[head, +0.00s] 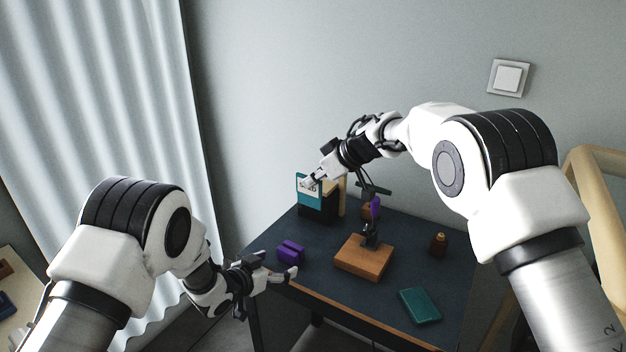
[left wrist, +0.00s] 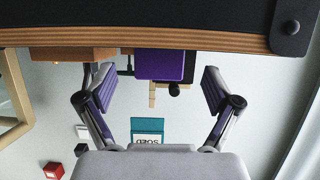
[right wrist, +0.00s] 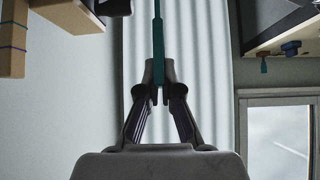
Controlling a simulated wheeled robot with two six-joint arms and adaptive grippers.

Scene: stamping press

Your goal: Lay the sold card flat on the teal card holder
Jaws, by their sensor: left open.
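The sold card (head: 301,181) is teal with a white lettered panel and stands upright above the back left of the table. My right gripper (head: 310,185) is shut on it. The right wrist view shows the card (right wrist: 158,45) edge-on between the closed fingertips. The left wrist view shows its lettered face (left wrist: 147,126) upside down. A flat teal slab (head: 420,306), which looks like the teal card holder, lies near the table's front right with nothing on it. My left gripper (head: 280,275) is open and empty at the table's left edge, near a purple block (head: 291,251).
A dark box (head: 318,210) and a wooden upright stand at the back left, by the card. A stamping press on a wooden base (head: 362,257) stands mid-table, between card and slab. A small brown bottle (head: 438,243) stands to the right. The table (head: 330,300) is clear left of the slab.

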